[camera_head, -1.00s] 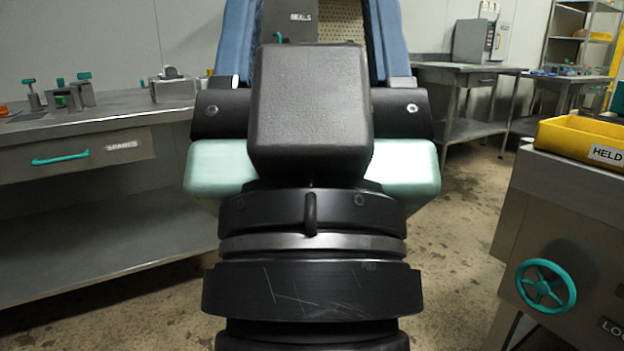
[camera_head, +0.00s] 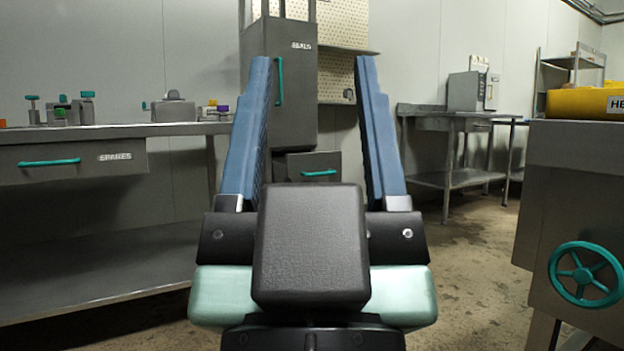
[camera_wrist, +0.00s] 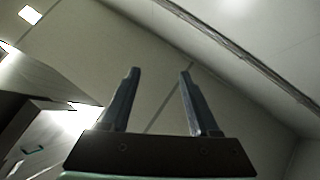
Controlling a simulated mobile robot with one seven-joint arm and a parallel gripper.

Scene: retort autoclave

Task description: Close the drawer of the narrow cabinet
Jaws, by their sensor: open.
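The narrow cabinet (camera_head: 281,85) stands against the back wall in the head view, tall and grey with a teal upright door handle and a "SEALS" label. Its drawer (camera_head: 309,164) is low down, under the door, and juts out toward me; it has a teal bar handle (camera_head: 318,173). My gripper (camera_head: 312,62) is open and empty, with two blue fingers pointing up on either side of the cabinet in the picture, nearer to me and apart from it. My own wrist hides the drawer's lower part. In the wrist view my gripper (camera_wrist: 158,72) points toward wall and ceiling.
A steel bench (camera_head: 110,131) with a "SPARES" drawer stands at left, valves and fittings on it. At right is a grey machine (camera_head: 575,225) with a teal handwheel and yellow bin (camera_head: 580,102). A table (camera_head: 455,115) stands behind. Floor between is open.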

